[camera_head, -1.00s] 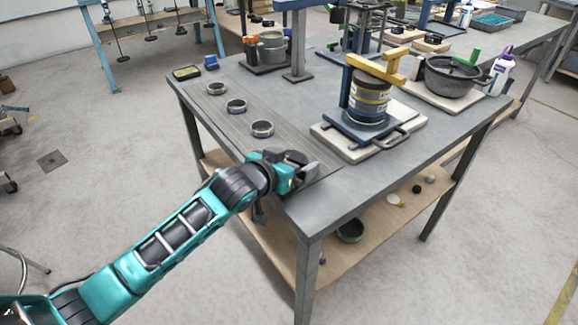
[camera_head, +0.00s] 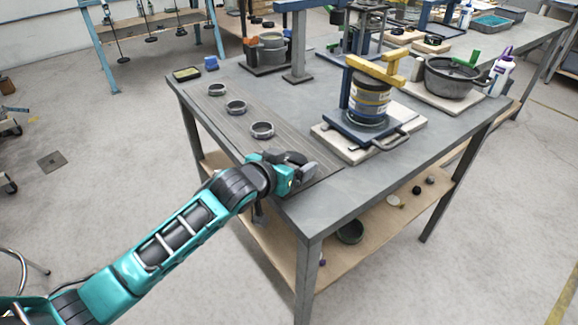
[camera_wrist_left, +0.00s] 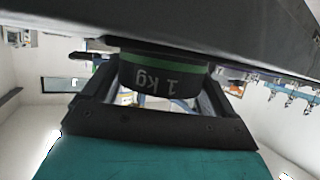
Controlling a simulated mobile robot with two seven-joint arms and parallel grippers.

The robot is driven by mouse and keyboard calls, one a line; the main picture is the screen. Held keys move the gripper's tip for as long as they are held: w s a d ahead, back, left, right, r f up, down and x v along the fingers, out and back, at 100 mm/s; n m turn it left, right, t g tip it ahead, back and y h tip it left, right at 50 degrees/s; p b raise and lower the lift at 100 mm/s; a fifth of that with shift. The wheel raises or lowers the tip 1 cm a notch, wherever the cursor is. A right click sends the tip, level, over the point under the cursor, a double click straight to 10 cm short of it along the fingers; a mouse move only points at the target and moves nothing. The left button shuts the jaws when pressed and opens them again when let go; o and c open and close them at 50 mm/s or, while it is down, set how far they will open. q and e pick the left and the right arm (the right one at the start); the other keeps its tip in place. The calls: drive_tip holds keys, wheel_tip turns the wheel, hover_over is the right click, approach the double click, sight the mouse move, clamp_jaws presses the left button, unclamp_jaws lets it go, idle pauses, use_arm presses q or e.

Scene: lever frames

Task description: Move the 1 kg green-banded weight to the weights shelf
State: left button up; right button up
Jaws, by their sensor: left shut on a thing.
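The 1 kg weight (camera_wrist_left: 160,80), dark with a green band, sits between the fingers of my left gripper in the left wrist view, its "1 kg" lettering upside down. In the head view my left gripper (camera_head: 302,167) is shut at the front left corner of the grey table (camera_head: 335,196); I cannot clearly make out the weight there. A wooden lower shelf (camera_head: 345,264) under the table carries a dark green bowl (camera_head: 350,231) and a few small round pieces. I cannot tell if this is the weights shelf. My right gripper is not in view.
Three metal rings (camera_head: 262,130) stand in a row on a ribbed strip at the table's left. A press holding a tin (camera_head: 369,98) stands on a pale board (camera_head: 352,151). The front right tabletop is clear.

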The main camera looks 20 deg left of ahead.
use_arm(q)
drive_tip(key=shift+c, duration=0.8)
drive_tip(key=shift+r, duration=0.2)
drive_tip(key=shift+c, duration=0.8)
wheel_tip(320, 180, up, 19)
drive_tip(key=p, duration=0.4)
drive_tip(key=s+a+f+n+y, duration=0.3)
drive_tip(key=s+f, duration=0.6)
drive_tip(key=s, duration=0.4)
drive_tip(key=shift+s+a+f+y, duration=0.2)
drive_tip(key=shift+s+a+y, duration=0.15)
drive_tip(key=shift+a, duration=0.2)
